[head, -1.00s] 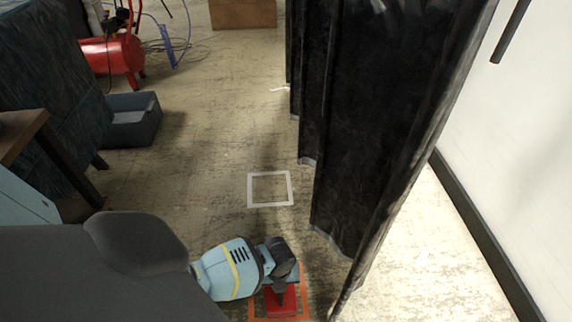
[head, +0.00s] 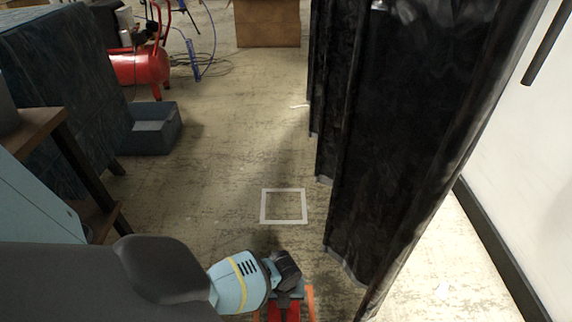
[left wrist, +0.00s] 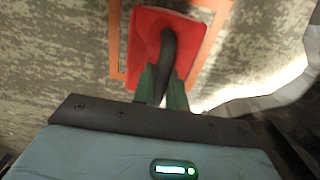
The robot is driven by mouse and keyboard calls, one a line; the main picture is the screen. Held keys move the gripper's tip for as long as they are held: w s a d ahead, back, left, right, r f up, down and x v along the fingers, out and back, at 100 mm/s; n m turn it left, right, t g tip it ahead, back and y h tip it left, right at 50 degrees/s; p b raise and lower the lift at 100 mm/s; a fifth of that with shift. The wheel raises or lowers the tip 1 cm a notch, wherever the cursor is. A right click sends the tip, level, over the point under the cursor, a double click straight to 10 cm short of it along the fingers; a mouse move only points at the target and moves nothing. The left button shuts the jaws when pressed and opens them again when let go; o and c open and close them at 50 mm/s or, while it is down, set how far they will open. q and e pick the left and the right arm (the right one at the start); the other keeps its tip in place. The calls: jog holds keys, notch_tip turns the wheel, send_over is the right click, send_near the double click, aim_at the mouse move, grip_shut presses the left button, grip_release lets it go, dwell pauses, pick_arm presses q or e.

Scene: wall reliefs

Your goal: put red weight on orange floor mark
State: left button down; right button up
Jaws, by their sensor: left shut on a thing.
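The red weight (left wrist: 146,45) has a red base and a dark handle. In the head view its red part (head: 284,313) shows at the bottom edge, cut off by the frame. My left gripper (left wrist: 164,82) is shut on the weight's handle; it also shows in the head view (head: 287,289). The orange floor mark (left wrist: 214,38) is an outline around and under the weight. In the head view a bit of the mark (head: 310,300) shows beside the weight. I cannot tell whether the base touches the floor. My right gripper is out of view.
A white square outline (head: 284,190) lies on the floor farther ahead. A black curtain (head: 395,140) hangs close on the right, before a white wall. A grey-blue bin (head: 152,130), a table (head: 50,130) and a red tank (head: 140,67) stand at left. The middle floor is clear.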

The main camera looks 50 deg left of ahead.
pick_arm(q)
jog(key=shift+w+f, duration=0.1)
jog(key=shift+w, duration=0.05)
jog(key=c, duration=1.8)
grip_release()
jog(key=shift+f, duration=0.2)
jog(key=o, duration=0.4)
